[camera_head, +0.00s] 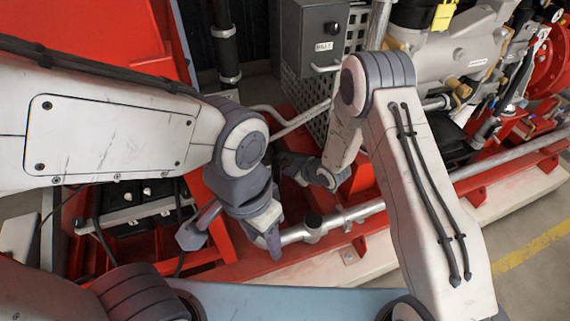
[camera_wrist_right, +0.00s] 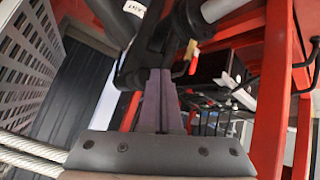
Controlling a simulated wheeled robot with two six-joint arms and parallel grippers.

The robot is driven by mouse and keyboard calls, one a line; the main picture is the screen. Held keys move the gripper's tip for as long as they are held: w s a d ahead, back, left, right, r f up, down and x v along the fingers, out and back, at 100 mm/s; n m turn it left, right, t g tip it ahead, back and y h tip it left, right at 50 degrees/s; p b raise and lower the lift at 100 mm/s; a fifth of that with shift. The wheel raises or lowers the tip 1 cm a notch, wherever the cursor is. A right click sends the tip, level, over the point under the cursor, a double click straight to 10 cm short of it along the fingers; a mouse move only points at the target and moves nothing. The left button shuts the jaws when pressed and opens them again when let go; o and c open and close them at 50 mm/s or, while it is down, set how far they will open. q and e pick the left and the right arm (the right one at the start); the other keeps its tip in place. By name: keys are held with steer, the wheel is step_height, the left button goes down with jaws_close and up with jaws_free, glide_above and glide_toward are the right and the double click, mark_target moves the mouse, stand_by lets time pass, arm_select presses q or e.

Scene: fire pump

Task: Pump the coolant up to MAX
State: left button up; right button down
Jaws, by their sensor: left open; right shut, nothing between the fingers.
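No coolant tank, level mark or the word MAX can be made out in either view.
A grey box (camera_head: 314,35) with a small label stands at the back above a perforated panel (camera_head: 312,100). Engine parts (camera_head: 462,50) fill the upper right. Red frame beams (camera_wrist_right: 272,90) and a small red-handled valve (camera_wrist_right: 193,65) lie close to my right gripper. Open floor (camera_head: 530,250) is at lower right.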

mark_target(284, 164)
steer(key=shift+w, duration=0.1)
steer(key=shift+w+a, duration=0.15)
steer(key=shift+w, duration=0.15)
steer(key=shift+w+a+r, duration=0.1)
steer(key=shift+w+a, duration=0.15)
steer(key=shift+w, duration=0.25)
steer(key=shift+w+a, duration=0.2)
steer(key=shift+w, duration=0.3)
stand_by(1.3)
steer(key=shift+s, duration=0.1)
steer(key=shift+s+d, duration=0.3)
steer(key=shift+s, duration=0.35)
steer(key=shift+s+d, duration=0.25)
steer(key=shift+s, duration=0.35)
steer(key=s, duration=0.1)
steer(key=s+d, duration=0.1)
steer(key=s, duration=0.1)
steer(key=s+d, duration=0.1)
steer(key=shift+s, duration=0.35)
